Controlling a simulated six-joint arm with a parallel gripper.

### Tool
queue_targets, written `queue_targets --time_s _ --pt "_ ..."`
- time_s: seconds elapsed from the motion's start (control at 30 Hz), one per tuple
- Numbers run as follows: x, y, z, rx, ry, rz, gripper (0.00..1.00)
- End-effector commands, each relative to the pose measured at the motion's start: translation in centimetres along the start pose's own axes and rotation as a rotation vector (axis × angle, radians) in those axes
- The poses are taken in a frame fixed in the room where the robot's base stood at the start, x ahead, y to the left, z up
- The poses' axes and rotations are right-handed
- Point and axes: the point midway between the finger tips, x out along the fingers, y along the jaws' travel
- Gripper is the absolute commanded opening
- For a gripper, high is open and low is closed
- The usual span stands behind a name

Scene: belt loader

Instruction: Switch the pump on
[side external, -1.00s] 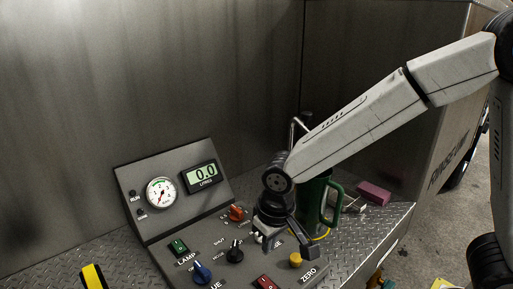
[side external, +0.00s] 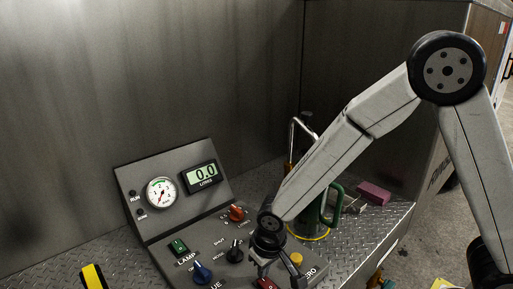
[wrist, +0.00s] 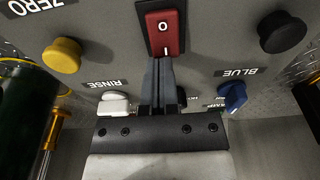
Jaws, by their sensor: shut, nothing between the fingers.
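A red rocker switch (wrist: 164,32), marked 0 and I, sits in the sloped control panel (side external: 215,225); it also shows at the bottom of the side view (side external: 265,283). My gripper (wrist: 163,60) is shut and empty. Its fingertips are at the I end of the switch and overlap its lower edge in the wrist view; I cannot tell whether they touch. Any label of the red switch is hidden behind the fingers. The display (side external: 203,174) reads 0.0 litres. The round gauge (side external: 161,193) is left of it, near two dark RUN-area lamps.
Around the switch are a yellow button (wrist: 62,55) by ZERO, a white control (wrist: 113,104) by RINSE, a blue knob (wrist: 235,97) and a black knob (wrist: 282,32). A green mug (side external: 312,212) and pink block (side external: 373,193) stand behind.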

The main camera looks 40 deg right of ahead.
Motion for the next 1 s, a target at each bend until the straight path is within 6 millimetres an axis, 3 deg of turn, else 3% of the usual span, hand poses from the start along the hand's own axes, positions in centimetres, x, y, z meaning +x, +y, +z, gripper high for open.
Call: queue_targets --time_s 1.0 --pt "0.44 0.04 0.11 0.000 -0.057 0.004 0.00"
